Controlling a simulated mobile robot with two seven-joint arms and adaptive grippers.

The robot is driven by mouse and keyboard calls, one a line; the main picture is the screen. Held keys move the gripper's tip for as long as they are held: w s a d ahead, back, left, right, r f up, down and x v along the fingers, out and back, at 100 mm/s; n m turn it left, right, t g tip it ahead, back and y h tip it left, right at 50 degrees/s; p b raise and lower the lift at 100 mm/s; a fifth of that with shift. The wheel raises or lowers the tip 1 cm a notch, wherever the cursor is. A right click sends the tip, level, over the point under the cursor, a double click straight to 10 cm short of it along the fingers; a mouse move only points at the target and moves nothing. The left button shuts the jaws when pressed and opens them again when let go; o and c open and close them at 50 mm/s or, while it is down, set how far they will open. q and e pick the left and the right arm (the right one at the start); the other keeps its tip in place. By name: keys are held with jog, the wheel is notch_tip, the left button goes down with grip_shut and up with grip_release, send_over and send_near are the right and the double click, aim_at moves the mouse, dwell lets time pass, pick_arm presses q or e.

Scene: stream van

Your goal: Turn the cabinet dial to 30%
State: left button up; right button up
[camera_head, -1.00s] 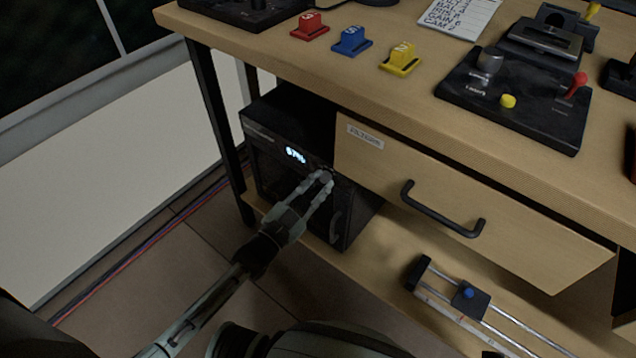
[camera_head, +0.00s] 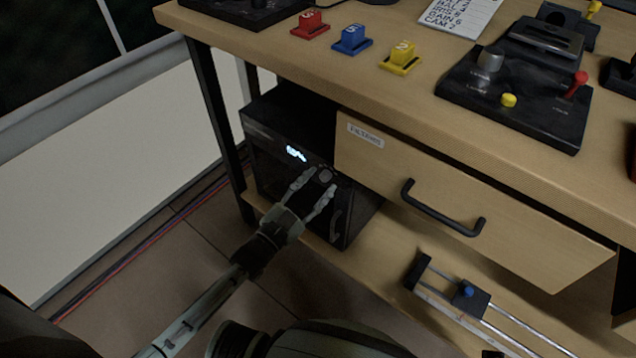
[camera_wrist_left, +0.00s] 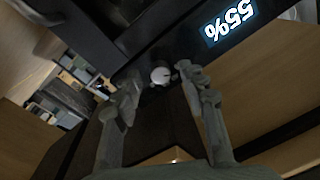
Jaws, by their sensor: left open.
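The black cabinet (camera_head: 280,125) stands under the desk, on the low shelf. Its lit display (camera_head: 296,153) is blurred in the head view. In the left wrist view the display (camera_wrist_left: 231,22) appears upside down and seems to read 55%. The small round grey dial (camera_head: 326,174) is on the cabinet front, right of the display; it also shows in the left wrist view (camera_wrist_left: 160,75). My left gripper (camera_head: 318,181) is open at the dial, its fingertips spread to either side. A gap shows between dial and fingers in the wrist view. My right gripper is not in view.
A wooden drawer (camera_head: 470,205) with a black handle (camera_head: 442,212) is close right of the cabinet. A desk leg (camera_head: 215,120) stands to its left. A slider rail (camera_head: 490,315) lies on the low shelf (camera_head: 400,262). Coloured tabs and a control panel (camera_head: 515,105) are on the desk.

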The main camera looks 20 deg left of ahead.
pick_arm(q)
jog(key=v, duration=1.1)
jog(key=shift+s, duration=0.25)
jog(key=shift+a, duration=0.1)
